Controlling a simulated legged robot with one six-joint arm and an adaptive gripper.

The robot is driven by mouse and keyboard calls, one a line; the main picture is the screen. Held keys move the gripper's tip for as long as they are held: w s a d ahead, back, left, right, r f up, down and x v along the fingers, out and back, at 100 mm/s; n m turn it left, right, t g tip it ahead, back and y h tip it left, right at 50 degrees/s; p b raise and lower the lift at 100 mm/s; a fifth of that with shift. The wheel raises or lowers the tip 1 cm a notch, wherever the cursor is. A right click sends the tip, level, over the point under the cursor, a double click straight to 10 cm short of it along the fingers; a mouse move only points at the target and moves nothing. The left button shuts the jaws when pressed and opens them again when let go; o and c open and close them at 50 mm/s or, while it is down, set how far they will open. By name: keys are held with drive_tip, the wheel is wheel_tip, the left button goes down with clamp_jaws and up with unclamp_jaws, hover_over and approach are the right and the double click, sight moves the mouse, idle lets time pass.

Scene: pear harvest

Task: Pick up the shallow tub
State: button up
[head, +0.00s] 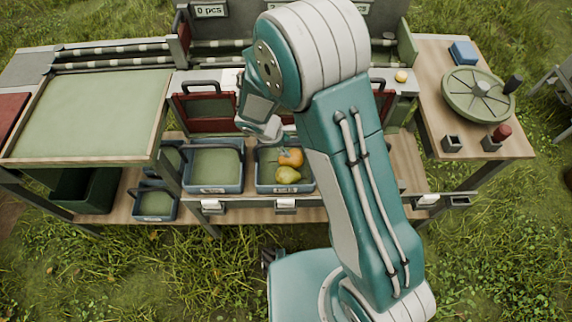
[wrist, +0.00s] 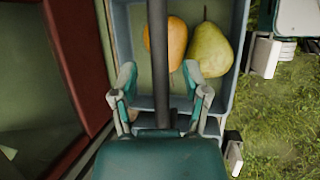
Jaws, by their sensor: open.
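A blue-grey tub with a green inside (head: 262,187) stands on the lower shelf, holding an orange-red fruit (head: 290,157) and a green pear (head: 287,175). It fills the middle of the wrist view (wrist: 238,75). A dark bar (wrist: 158,50), which looks like its handle, runs up through that view. My gripper (wrist: 162,88) is open over the tub's near end, one finger on each side of the bar, with no visible grip on it. In the head view my arm hides the gripper's fingers and part of the tub. The pictures do not settle which tub is the shallow one.
An empty, similar tub (head: 188,187) stands to the left, with a smaller one (head: 155,205) and a dark green bin (head: 88,190) farther left. Red-framed panels (head: 207,109) stand behind. A round green turntable (head: 478,93) sits on the right table. Grass lies in front.

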drive_tip(key=shift+a+f, duration=0.2)
drive_tip(key=shift+a, duration=0.2)
drive_tip(key=shift+d, duration=0.4)
drive_tip(key=shift+a+f, duration=0.2)
drive_tip(key=shift+a, duration=0.05)
drive_tip(key=shift+d, duration=0.15)
clamp_jaws()
